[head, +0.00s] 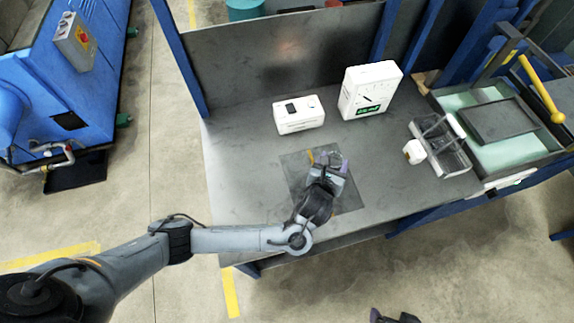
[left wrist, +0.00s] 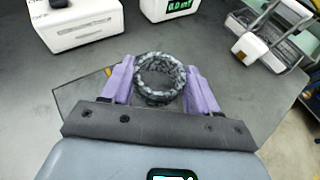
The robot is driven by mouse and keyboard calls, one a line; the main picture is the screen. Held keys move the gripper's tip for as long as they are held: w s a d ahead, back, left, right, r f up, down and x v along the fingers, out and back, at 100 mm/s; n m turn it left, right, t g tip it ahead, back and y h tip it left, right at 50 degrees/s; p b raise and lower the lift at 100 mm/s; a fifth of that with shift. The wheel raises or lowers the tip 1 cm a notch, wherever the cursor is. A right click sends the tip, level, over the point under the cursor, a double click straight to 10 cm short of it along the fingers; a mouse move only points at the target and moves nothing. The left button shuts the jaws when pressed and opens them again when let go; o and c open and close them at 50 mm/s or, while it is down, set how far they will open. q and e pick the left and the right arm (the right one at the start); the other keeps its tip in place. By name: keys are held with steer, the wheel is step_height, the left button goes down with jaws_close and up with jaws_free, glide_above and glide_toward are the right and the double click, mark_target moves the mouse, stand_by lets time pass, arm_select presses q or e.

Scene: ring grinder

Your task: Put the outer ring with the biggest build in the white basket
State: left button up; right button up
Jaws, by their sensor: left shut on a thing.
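A grey ring (left wrist: 160,78) with a rough, knobbly surface sits between the purple fingers of my left gripper (left wrist: 160,88), which is shut on it. In the head view my left gripper (head: 328,160) is over the dark square mat (head: 347,197) on the grey table, and the ring is mostly hidden there. I cannot tell whether the ring touches the mat. A wire basket (head: 441,146) stands on the table to the right of the gripper. A dark piece at the bottom edge of the head view may be my right gripper (head: 395,318); its fingers do not show clearly.
A small white box device (head: 299,115) and a taller white box with a green display (head: 368,92) stand behind the mat. A small white block (head: 414,152) is at the basket's left side. A green-topped machine with a yellow handle (head: 540,88) is at right. The table's left part is clear.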

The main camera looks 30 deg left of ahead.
arm_select(q)
steer(key=shift+w+d+r+b, duration=0.25)
steer(key=shift+w+d+b, duration=0.15)
steer(key=shift+w, duration=0.15)
steer(key=shift+w+d+r+b, duration=0.25)
steer(key=shift+w+d, duration=0.15)
steer(key=shift+w, duration=0.15)
steer(key=b, duration=0.3)
glide_above(308, 157)
step_height(308, 157, down, 6)
steer(key=shift+w+f, duration=0.1)
steer(key=shift+f, duration=2.05)
arm_select(e)
steer(key=shift+s+x, duration=0.2)
steer(key=shift+x, duration=0.7)
steer(key=shift+s+x, duration=0.25)
steer(key=shift+x, duration=0.65)
steer(key=shift+s+x, duration=0.2)
steer(key=shift+x, duration=0.7)
arm_select(q)
steer(key=shift+f, duration=0.1)
arm_select(e)
steer(key=shift+f, duration=0.2)
arm_select(q)
steer(key=o, duration=1.3)
steer(key=shift+c, duration=0.2)
arm_select(e)
steer(key=shift+d, duration=0.1)
